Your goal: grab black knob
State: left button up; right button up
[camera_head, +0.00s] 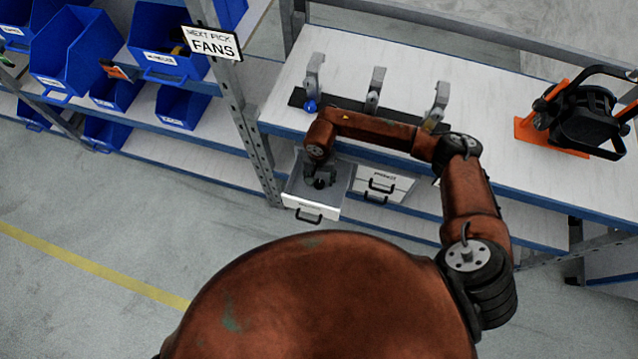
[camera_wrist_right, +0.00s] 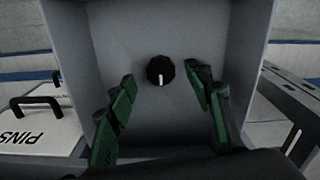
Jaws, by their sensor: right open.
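The black knob (camera_wrist_right: 160,70) lies on the floor of an open grey drawer (camera_wrist_right: 110,30), with a white mark on it, in the right wrist view. My right gripper (camera_wrist_right: 165,95) is open, its two green-padded fingers down in the drawer on either side of the knob and apart from it. In the head view the right gripper (camera_head: 318,178) reaches down into the pulled-out drawer (camera_head: 312,205) below the workbench. The knob shows there as a dark spot (camera_head: 320,184) beside the fingers. My left gripper is not in view.
A metal post (camera_head: 240,110) stands left of the drawer.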

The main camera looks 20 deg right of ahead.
aim_at(319, 184)
notch_tip(319, 184, down, 2)
jog(key=shift+f, duration=0.25)
jog(key=shift+c, duration=0.3)
jog(key=c, duration=1.1)
jog(key=shift+r, duration=0.1)
